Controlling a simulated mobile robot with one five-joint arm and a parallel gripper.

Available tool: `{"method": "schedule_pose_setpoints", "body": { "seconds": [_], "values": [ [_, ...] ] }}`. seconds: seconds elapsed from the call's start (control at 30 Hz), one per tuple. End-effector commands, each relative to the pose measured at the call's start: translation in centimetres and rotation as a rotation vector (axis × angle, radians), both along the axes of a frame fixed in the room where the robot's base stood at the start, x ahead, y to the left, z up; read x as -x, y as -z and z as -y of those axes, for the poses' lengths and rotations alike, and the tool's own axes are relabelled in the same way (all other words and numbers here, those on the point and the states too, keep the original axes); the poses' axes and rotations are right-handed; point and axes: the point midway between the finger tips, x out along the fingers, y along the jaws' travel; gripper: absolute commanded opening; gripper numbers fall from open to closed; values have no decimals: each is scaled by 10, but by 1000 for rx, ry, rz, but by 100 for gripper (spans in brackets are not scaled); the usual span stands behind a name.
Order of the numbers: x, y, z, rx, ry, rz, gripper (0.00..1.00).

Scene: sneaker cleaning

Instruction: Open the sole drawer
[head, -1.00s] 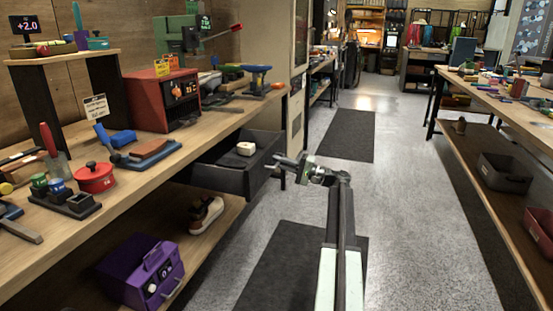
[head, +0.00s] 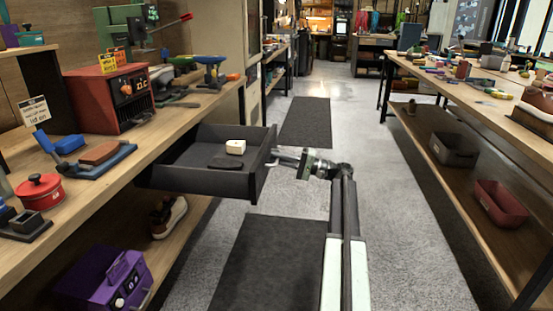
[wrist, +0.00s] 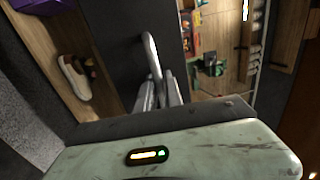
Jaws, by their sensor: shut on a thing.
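The sole drawer (head: 203,180) is a dark grey drawer under the left workbench, and it stands pulled out over the aisle. Inside lie a small cream block (head: 235,147) and a flat dark sole-like piece (head: 226,162). My gripper (head: 274,158) is at the drawer's front, on its right side in the head view. In the wrist view my gripper (wrist: 158,92) is shut on the drawer's light metal bar handle (wrist: 150,50), against the dark drawer front (wrist: 115,50). The fingertips' exact contact is partly hidden in the head view.
The left workbench (head: 155,135) carries a red oven-like box (head: 110,98), a red pot (head: 40,190) and tools. A sneaker (head: 168,216) and a purple box (head: 105,282) sit on its lower shelf. The aisle floor (head: 370,130) is clear toward the right bench (head: 425,85).

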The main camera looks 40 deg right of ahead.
Motion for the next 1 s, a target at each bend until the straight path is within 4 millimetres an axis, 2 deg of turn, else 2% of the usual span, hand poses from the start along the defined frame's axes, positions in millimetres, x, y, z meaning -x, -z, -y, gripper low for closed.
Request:
{"method": "schedule_pose_setpoints", "body": {
  "seconds": [0.13, 0.17, 0.2, 0.43, 0.6, 1.0],
  "values": [
    [-5, -2, -3, -4, 2, 3, 0],
    [-6, -2, -4, -4, 1, 3, 14],
    [-7, -2, -5, -4, 0, 3, 20],
    [-7, -1, -9, -3, -8, 1, 20],
    [-3, 1, -5, -2, -9, 1, 20],
    [42, 14, 43, -3, -7, 2, 20]
  ]
}}
